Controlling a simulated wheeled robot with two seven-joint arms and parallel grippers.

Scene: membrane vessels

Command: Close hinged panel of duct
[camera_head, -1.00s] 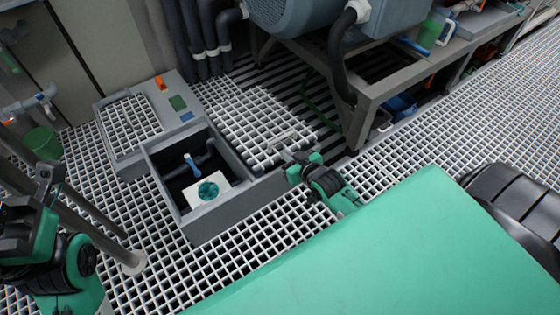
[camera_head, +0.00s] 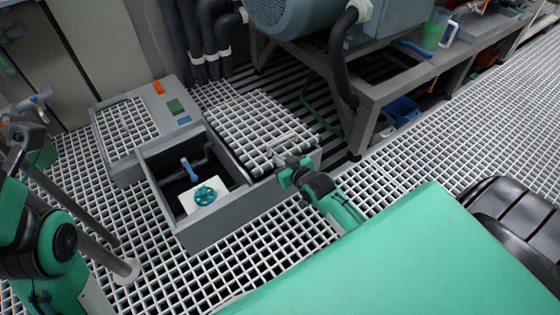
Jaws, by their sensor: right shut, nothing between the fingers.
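The duct is a grey floor box (camera_head: 205,233) with an open compartment. Inside are a white block with a teal round handwheel (camera_head: 205,195) and a blue-handled valve (camera_head: 189,170) on dark pipe. A white-grid hinged panel (camera_head: 245,118) lies folded open to the right of the opening, with a slim handle (camera_head: 284,139) near its right front edge. My right gripper (camera_head: 283,164) is shut and empty at the panel's front edge, just below the handle; I cannot tell whether it touches.
A fixed grid cover (camera_head: 125,125) lies left of the opening. A motor stands on a grey frame (camera_head: 375,92) behind the panel, with dark pipes (camera_head: 205,45) beside it. A grey post stands by my left arm. Open grating floor (camera_head: 455,140) lies at right.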

